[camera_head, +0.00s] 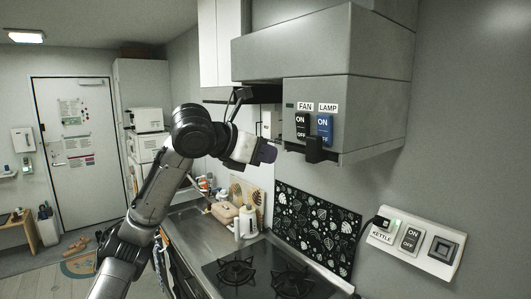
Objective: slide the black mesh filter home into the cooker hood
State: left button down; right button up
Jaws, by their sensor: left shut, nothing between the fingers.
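The grey cooker hood (365,105) hangs on the right wall. A black block-shaped handle (314,149) sticks out at its lower front edge, below the switches. A thin black edge runs along the hood's underside there; it looks like the filter's front, but no mesh shows. My left gripper (266,153) is shut and empty. In the picture it is left of the black handle, with a gap between them. I cannot tell its exact depth from the hood. My right gripper is not in view.
FAN (302,126) and LAMP (324,129) switches sit on the hood's front. A dark flat panel (225,95) shows left of them. Below are a black hob (262,272), a patterned splashback (318,226), a white bottle (247,222) and a KETTLE switch panel (412,243).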

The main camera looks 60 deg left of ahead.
pick_arm(q)
jog(key=shift+s, duration=0.2)
jog(key=s+d+b, duration=0.2)
jog(key=s, duration=1.2)
jog(key=shift+s+d, duration=0.2)
jog(key=shift+s, duration=0.1)
dwell(2.3)
dwell(0.7)
jog(key=shift+r+h, duration=0.15)
jog(key=shift+h, duration=0.15)
dwell(0.5)
jog(key=shift+r+m+h, duration=0.3)
jog(key=shift+r+m, duration=0.05)
jog(key=shift+m, duration=0.15)
dwell(0.5)
